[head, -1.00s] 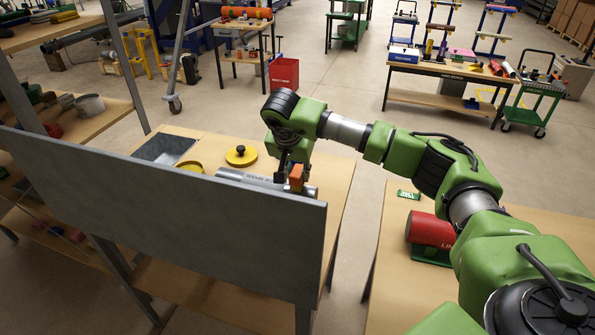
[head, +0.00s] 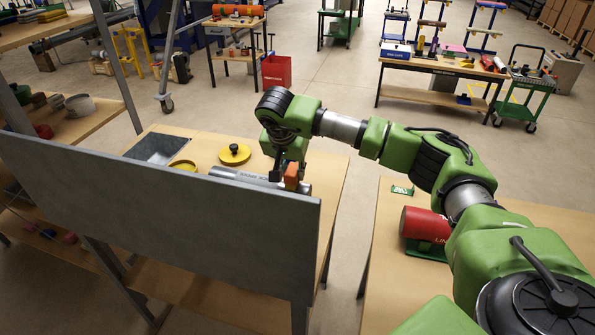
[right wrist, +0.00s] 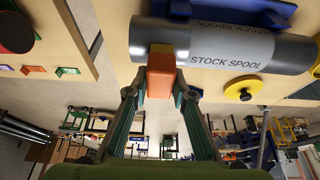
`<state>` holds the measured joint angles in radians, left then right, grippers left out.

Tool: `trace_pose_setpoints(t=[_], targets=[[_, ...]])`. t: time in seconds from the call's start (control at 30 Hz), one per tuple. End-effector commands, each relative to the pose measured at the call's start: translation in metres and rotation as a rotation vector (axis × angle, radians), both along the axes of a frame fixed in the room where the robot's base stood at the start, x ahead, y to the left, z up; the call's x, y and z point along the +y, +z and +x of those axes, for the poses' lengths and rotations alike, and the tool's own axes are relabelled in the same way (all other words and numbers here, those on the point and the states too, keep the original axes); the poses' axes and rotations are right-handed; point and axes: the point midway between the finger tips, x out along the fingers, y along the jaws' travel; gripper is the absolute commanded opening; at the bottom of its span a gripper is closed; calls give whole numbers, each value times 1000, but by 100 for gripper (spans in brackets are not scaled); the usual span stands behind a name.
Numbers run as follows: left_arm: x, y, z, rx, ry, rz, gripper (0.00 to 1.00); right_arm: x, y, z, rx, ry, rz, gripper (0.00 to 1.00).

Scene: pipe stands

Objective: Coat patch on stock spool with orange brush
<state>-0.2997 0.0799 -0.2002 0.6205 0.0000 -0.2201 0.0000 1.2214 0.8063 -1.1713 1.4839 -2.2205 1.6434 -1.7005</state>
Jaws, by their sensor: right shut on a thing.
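The stock spool (head: 240,175) is a grey cylinder lying on the wooden table, partly hidden by a grey panel and my right gripper. My right gripper (right wrist: 161,93) is shut on the orange brush (right wrist: 160,77). The brush also shows in the head view (head: 291,176), beside the spool's right end. My left gripper is out of view.
A grey upright panel (head: 160,220) stands in front of the spool. A yellow lidded disc (head: 235,153), a yellow ring (head: 184,165) and a grey tray (head: 158,149) are on the same table. A red cylinder (head: 425,224) lies on the right table. Floor shows between the tables.

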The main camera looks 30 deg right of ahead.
Motion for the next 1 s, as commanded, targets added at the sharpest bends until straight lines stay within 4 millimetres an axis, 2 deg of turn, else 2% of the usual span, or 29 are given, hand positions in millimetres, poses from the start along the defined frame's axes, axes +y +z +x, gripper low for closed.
trace_pose_setpoints(t=[0.17,0.6,1.0], targets=[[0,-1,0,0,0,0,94,2,0,3,-1,0,-2,0],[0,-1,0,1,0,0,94,-13,-3,-14,1,0,-1,0],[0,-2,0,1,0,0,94,3,-1,3,1,1,1,0]])
